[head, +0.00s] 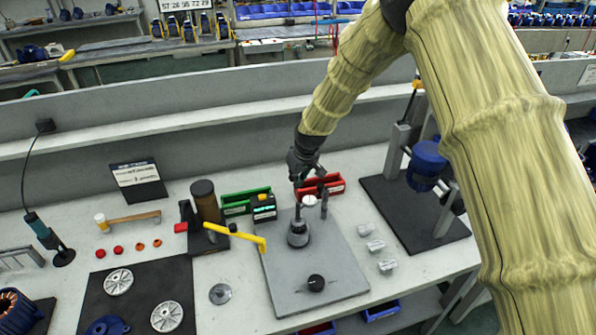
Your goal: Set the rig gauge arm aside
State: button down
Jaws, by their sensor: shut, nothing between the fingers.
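A yellow bar (235,234), which I take to be the rig gauge arm, lies left of centre in the head view. Its bent right end reaches the left edge of the grey rig plate (345,262). A dark round fitting with a post (298,234) stands on the plate, and a black knob (316,283) sits near its front. My gripper (297,184) points down above the back of the plate, right of the bar and apart from it. It is shut and empty. Its fingertips are small and dark here.
Behind the plate are a black box with a green display (264,208), a green bin (244,201) and a red bin (330,183). Small grey blocks (387,266) lie to the right, near a blue pump (427,165) on a stand. Bare bench shows around the grey disc (220,294).

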jog(key=shift+s+d+f+p, duration=0.1)
jog(key=shift+s+d+p, duration=0.5)
jog(key=shift+s, duration=0.25)
jog(key=shift+s+d+f+p, duration=0.1)
jog(key=shift+s+d+p, duration=0.4)
jog(key=shift+s, duration=0.3)
